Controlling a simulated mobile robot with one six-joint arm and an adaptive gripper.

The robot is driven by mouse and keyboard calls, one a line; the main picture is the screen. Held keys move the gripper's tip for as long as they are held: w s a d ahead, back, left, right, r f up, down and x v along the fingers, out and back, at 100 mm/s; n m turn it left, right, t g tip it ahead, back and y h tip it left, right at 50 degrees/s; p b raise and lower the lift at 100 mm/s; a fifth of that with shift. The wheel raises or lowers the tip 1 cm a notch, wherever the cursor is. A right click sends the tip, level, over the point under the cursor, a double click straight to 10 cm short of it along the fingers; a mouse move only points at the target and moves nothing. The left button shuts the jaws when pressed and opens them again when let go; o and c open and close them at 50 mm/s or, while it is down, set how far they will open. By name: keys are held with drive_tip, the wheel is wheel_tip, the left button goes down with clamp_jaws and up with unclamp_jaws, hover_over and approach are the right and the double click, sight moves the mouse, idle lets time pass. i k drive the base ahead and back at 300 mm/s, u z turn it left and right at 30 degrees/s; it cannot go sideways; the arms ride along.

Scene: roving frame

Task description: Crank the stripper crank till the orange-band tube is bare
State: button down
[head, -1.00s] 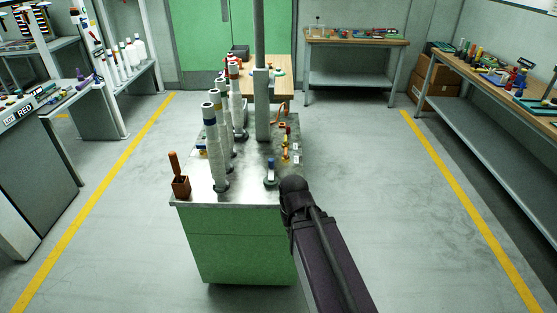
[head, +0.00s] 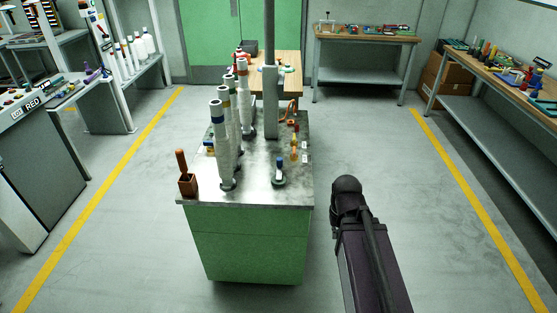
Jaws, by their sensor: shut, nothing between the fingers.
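Several tall white tubes (head: 222,150) with coloured bands stand in a row on the left half of a green workbench's metal top (head: 255,185). The front one has a blue band.
A brown box with an upright handle (head: 187,185) stands at the bench's front left corner. A small blue-topped piece (head: 279,172) sits near the front right. Side tables (head: 510,85) line the right wall. The floor around the bench is clear.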

sight(280, 160)
drive_tip(key=u, duration=0.05)
drive_tip(key=i, duration=1)
drive_tip(key=z, duration=0.05)
